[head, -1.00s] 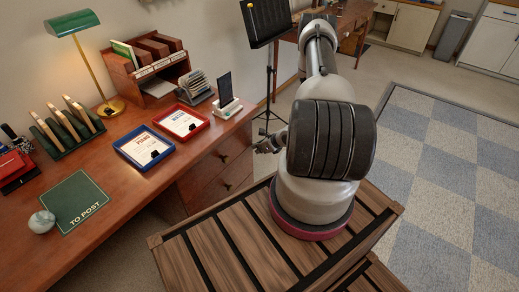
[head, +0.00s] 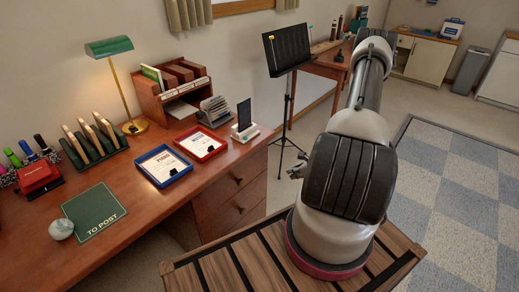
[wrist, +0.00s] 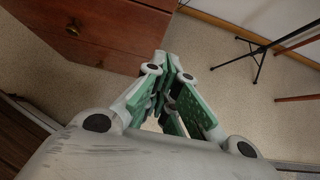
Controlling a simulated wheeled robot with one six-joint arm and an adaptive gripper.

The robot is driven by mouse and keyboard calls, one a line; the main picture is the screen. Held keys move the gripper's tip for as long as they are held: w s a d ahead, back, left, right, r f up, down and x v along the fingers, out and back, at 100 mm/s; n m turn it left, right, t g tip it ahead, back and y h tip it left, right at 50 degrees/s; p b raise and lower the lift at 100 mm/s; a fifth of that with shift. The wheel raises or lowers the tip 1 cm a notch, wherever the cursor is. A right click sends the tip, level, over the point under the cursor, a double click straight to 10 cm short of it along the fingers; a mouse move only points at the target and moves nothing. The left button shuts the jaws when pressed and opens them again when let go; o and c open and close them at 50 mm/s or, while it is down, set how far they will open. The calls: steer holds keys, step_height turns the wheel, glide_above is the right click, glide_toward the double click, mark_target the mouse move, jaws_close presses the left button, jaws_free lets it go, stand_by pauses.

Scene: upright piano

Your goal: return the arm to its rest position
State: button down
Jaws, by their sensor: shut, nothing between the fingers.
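My gripper (wrist: 170,85) is shut and empty in the wrist view, its green-padded fingers together above the beige floor. In the head view the gripper (head: 297,171) shows only in part at the left of my arm, which hides the rest. My arm (head: 350,150) rises from its base on the slatted wooden top and stretches up and away. The gripper is apart from the desk (head: 130,215), to the right of its drawers.
The desk carries a blue tray (head: 181,175), a red tray (head: 222,151), a green "TO POST" mat (head: 90,207) and a lamp (head: 109,47). A music stand (head: 283,95) stands behind my arm. Drawers (wrist: 75,30) fill the wrist view's upper left. Checkered carpet lies open at right.

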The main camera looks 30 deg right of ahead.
steer(key=s+a+r+n+g+y, duration=0.4)
steer(key=s+a+r+n+y, duration=0.2)
steer(key=s+a+r+n, duration=0.55)
steer(key=s+d+r+n+g+h, duration=0.1)
steer(key=s+r+n+g+h, duration=0.25)
steer(key=r+n, duration=0.8)
steer(key=s+r+n+g+h, duration=0.2)
steer(key=s+r+n+h, duration=0.2)
steer(key=r, duration=1.4)
steer(key=s+a+r+n+t+h, duration=0.1)
steer(key=a+r+n+t, duration=0.4)
steer(key=r, duration=0.5)
steer(key=shift+a+r+h, duration=0.2)
steer(key=shift+r+h, duration=0.1)
steer(key=shift+h, duration=0.05)
